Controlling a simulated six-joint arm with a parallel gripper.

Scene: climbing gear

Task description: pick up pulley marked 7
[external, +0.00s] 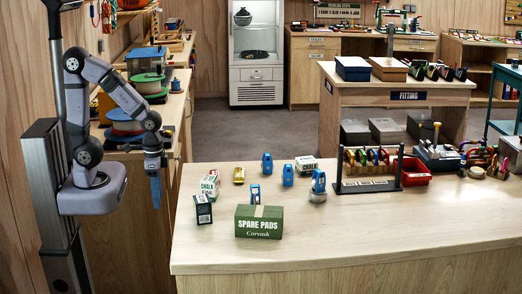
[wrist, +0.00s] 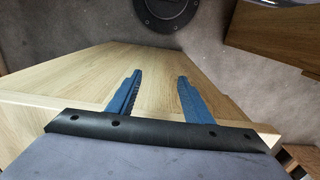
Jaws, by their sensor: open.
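Several small blue pulleys stand on the light wood table in the external view. One blue pulley (external: 267,163) is at the back, another (external: 288,175) is to its right, and a third (external: 319,182) stands further right on a grey round piece. Another blue piece (external: 255,193) is partly hidden behind the green box. The marks on them are too small to read, so I cannot tell which is 7. My gripper (external: 155,190) hangs left of the table, pointing down, well away from the pulleys. In the wrist view its blue fingers (wrist: 157,92) are apart with nothing between them.
A green "SPARE PADS" box (external: 259,222) stands at the table's front. Chalk boxes (external: 210,185), a black-and-white box (external: 203,209) and a yellow item (external: 239,175) are near the left edge. A rack (external: 368,186) and red bin (external: 415,172) stand right. The table (external: 400,232) is clear at front right.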

